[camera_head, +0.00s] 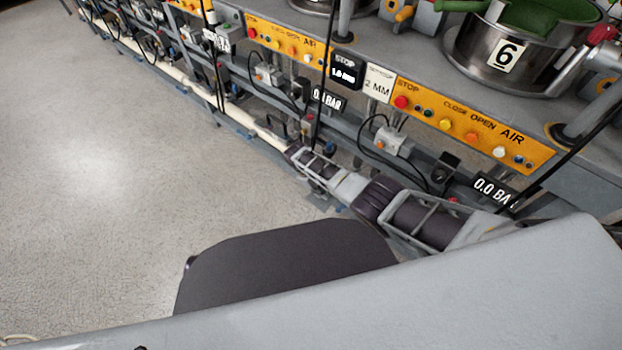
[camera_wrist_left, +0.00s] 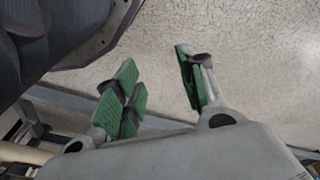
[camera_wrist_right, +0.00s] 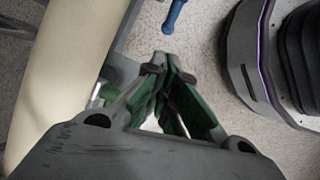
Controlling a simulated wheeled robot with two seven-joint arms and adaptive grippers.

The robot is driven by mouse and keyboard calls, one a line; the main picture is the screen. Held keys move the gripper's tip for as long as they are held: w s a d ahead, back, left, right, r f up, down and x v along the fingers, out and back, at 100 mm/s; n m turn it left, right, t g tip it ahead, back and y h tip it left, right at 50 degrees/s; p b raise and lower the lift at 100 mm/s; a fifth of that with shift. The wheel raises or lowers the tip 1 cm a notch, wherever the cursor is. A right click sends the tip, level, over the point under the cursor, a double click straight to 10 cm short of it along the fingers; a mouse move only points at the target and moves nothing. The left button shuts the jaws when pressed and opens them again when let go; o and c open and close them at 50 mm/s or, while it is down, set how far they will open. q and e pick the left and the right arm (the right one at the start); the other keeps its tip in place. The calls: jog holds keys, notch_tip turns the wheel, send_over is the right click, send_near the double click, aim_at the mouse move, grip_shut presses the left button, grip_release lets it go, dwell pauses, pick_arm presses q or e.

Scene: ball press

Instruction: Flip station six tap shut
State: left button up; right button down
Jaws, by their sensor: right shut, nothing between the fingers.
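The vessel marked 6 (camera_head: 507,55) stands on the bench at the upper right in the head view. My right gripper (camera_head: 292,152) is low beside the bench frame, at the end of the arm reaching left. In the right wrist view its fingertips (camera_wrist_right: 160,68) are together with nothing between them. A blue lever-like part (camera_wrist_right: 175,15) lies just beyond the fingertips, apart from them; I cannot tell whether it is the station six tap. My left gripper (camera_wrist_left: 160,90) is open and empty in the left wrist view, above the floor; it is not in the head view.
A beige pipe (camera_head: 258,131) runs low along the bench and passes left of my right gripper. Orange button panels (camera_head: 470,125), black cables and a pressure display reading 0.0 BAR (camera_head: 495,190) line the bench front. The speckled floor (camera_head: 120,180) at left is clear.

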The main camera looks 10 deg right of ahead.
pick_arm(q)
notch_tip(320, 180, down, 6)
jog(key=a+p, duration=0.1)
jog(key=shift+a+p, duration=0.15)
jog(key=shift+p, duration=0.25)
pick_arm(e)
jog(key=v, duration=0.8)
jog(key=shift+w+a, duration=0.3)
jog(key=shift+w, duration=0.05)
pick_arm(q)
jog(key=shift+s, duration=0.1)
